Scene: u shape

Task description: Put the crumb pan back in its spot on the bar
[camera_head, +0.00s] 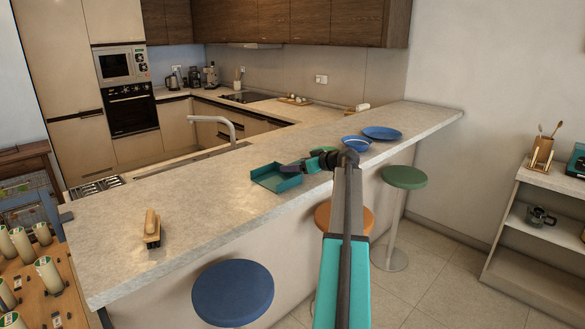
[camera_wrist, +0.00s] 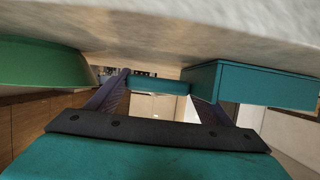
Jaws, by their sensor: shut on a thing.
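The teal crumb pan (camera_head: 272,180) is a shallow open tray, at the middle of the grey bar top (camera_head: 220,205). Its handle points right, toward my gripper (camera_head: 300,166). In the wrist view the pan (camera_wrist: 262,84) is at the right, close along the pale bar surface, which fills the top of that picture. My gripper (camera_wrist: 158,88) is shut on the pan's handle (camera_wrist: 150,85), between its dark fingers. I cannot tell whether the pan touches the bar or is slightly above it.
A brush (camera_head: 152,226) lies on the bar at left. A blue bowl (camera_head: 356,142) and blue plate (camera_head: 382,133) are at right. A green rounded thing (camera_wrist: 40,65) is beside my gripper. Blue (camera_head: 233,292) and green (camera_head: 404,177) stools stand in front. The bar between brush and pan is clear.

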